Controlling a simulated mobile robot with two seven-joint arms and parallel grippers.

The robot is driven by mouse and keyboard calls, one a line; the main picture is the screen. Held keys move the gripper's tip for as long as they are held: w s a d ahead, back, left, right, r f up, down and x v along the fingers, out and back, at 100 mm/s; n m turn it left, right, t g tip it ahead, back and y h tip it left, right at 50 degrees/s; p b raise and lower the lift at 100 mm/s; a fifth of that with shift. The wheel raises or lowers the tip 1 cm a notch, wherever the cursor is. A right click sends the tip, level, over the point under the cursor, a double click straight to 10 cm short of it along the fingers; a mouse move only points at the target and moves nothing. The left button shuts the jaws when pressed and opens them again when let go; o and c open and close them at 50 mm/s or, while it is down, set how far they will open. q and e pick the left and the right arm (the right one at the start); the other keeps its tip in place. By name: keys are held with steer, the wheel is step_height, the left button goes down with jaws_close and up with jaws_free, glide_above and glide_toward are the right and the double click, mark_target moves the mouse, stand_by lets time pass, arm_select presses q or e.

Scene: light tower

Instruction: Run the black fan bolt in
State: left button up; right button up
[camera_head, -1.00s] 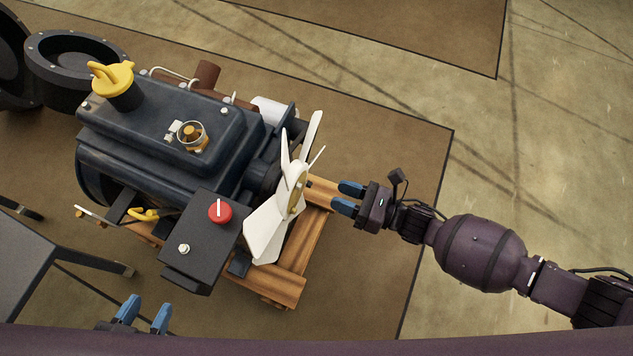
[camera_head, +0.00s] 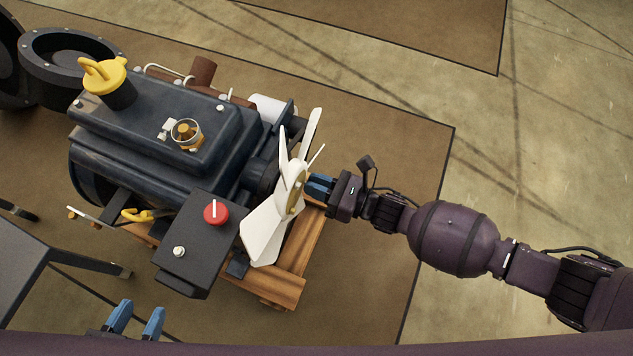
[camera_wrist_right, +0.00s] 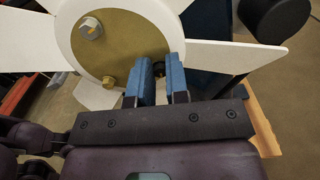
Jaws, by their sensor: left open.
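The white fan (camera_head: 262,232) is mounted on the front of the dark engine, with a brass hub (camera_wrist_right: 132,48) in the right wrist view. A silver bolt (camera_wrist_right: 90,28) and a brass bolt (camera_wrist_right: 108,82) sit on the hub. The black fan bolt (camera_wrist_right: 159,69) shows at the hub's lower right, in the narrow gap between my right gripper's blue fingers. My right gripper (camera_head: 312,184) is at the hub, its fingers close together on the bolt; they also show in the right wrist view (camera_wrist_right: 161,80). My left gripper (camera_head: 136,318) is open and empty at the bottom left.
The engine (camera_head: 165,125) rests on a wooden pallet (camera_head: 285,275). A black box (camera_head: 190,245) with a red knob (camera_head: 216,213) stands beside the fan. A dark table (camera_head: 20,265) is at the left. The floor to the right of the fan is clear.

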jaws_close()
steer(key=shift+m, duration=0.3)
